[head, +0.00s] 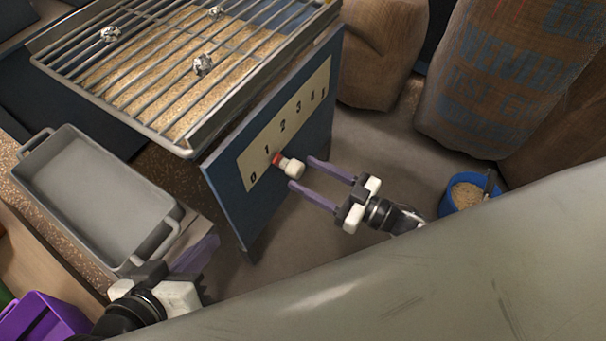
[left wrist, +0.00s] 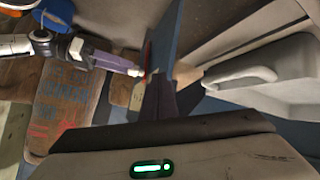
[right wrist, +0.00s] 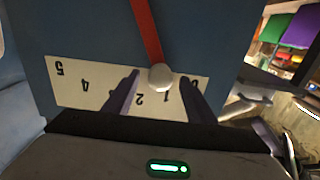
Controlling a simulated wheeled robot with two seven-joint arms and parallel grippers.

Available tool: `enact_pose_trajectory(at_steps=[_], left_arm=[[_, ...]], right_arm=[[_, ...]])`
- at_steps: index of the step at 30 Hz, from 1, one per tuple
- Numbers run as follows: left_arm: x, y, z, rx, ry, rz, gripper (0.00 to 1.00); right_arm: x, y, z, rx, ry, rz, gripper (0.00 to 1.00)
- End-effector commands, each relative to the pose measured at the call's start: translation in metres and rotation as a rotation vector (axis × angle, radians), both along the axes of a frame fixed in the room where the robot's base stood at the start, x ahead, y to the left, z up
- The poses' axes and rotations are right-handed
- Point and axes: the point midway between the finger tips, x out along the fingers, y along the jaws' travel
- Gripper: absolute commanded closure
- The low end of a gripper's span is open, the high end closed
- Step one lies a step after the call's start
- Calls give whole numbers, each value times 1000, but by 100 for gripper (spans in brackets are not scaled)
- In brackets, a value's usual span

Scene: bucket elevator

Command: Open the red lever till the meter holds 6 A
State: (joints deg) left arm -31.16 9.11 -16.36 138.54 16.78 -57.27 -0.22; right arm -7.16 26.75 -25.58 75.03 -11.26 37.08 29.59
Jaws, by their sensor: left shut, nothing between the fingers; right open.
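The red lever (right wrist: 147,30) on the blue panel ends in a white knob (head: 292,168). It stands near 1 on the pale number scale (head: 290,122); in the right wrist view the knob (right wrist: 160,77) appears between 1 and 2. My right gripper (head: 302,172) is open, its two purple fingers on either side of the knob's outer end; I cannot tell if either touches it. My left gripper (head: 205,246) is shut and empty, beside the grey tray, away from the lever. No meter can be made out in these views.
A grey tray (head: 95,190) with handles stands left of the panel. A metal grate (head: 175,65) over grain tops the box. Sacks (head: 510,75) and a blue bucket of grain (head: 466,195) stand right. A purple bin (head: 40,318) is at lower left.

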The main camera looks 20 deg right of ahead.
Motion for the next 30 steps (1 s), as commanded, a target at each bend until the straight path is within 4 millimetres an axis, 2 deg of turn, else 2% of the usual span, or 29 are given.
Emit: enact_pose_trajectory(at_steps=[6,14,15,17,24,28,30], left_arm=[[1,-3,4,-23,-15,0,100],[1,-3,6,-26,-19,0,100],[1,-3,6,-26,-19,0,100],[1,-3,6,-26,-19,0,100],[1,-3,6,-25,-19,0,100],[1,-3,7,-25,-19,0,100],[1,-3,10,-20,-18,0,100]], right_arm=[[15,12,-1,1,-1,1,49],[16,13,0,0,1,0,49],[16,13,0,0,1,0,51],[16,13,0,0,1,0,61],[16,13,0,0,1,0,100],[16,11,0,2,3,-3,100],[15,4,2,12,13,-14,100]])
